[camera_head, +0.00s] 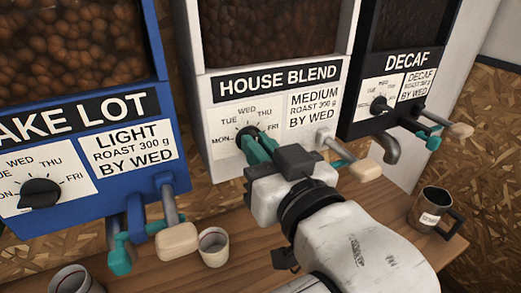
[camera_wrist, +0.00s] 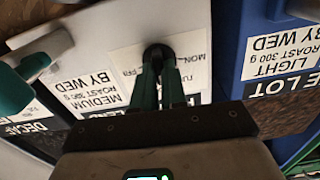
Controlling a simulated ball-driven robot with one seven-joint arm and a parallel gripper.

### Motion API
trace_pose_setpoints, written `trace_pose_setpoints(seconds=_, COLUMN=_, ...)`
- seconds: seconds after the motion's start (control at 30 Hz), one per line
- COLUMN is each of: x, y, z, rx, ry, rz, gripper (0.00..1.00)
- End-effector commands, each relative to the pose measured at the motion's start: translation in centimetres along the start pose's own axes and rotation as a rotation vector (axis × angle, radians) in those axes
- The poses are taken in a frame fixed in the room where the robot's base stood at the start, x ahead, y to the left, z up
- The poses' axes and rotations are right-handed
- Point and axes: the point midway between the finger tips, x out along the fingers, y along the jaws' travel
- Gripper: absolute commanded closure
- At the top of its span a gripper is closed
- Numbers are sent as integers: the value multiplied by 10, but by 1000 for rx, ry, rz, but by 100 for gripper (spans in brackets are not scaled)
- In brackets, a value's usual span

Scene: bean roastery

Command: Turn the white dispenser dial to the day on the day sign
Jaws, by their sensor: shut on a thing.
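The white dispenser (camera_head: 205,75) is marked HOUSE BLEND and stands in the middle of the head view. Its day dial has a dark knob (camera_head: 247,132) with MON, TUE, WED and THU readable around it; the lower right of the scale is hidden by my gripper. My gripper (camera_head: 257,148) has its teal fingers shut on the knob, which also shows in the wrist view (camera_wrist: 158,53). The knob's pointer direction cannot be told. A label (camera_head: 314,107) beside the dial reads MEDIUM ROAST 300 g BY WED. No separate day sign is in view.
A blue dispenser (camera_head: 165,120) with a black knob (camera_head: 40,193) is at left, a black DECAF dispenser (camera_head: 352,128) at right. Levers and spouts stick out below. A pale cup (camera_head: 214,248) and a dark mug (camera_head: 433,208) stand on the wooden counter (camera_head: 250,222).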

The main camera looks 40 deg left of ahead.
Motion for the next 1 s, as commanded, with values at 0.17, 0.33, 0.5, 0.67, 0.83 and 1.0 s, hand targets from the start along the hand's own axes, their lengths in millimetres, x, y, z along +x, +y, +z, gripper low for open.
trace_pose_setpoints(seconds=0.17, x=0, y=1, z=1, rx=-44, ry=-2, rz=2, gripper=100)
trace_pose_setpoints(seconds=0.33, x=0, y=1, z=1, rx=-58, ry=-2, rz=2, gripper=100)
trace_pose_setpoints(seconds=0.5, x=0, y=0, z=1, rx=-58, ry=-3, rz=2, gripper=100)
trace_pose_setpoints(seconds=0.67, x=0, y=0, z=1, rx=-58, ry=-3, rz=1, gripper=86)
trace_pose_setpoints(seconds=0.83, x=0, y=0, z=1, rx=-57, ry=-2, rz=1, gripper=70)
trace_pose_setpoints(seconds=1.0, x=0, y=0, z=0, rx=-57, ry=-1, rz=0, gripper=63)
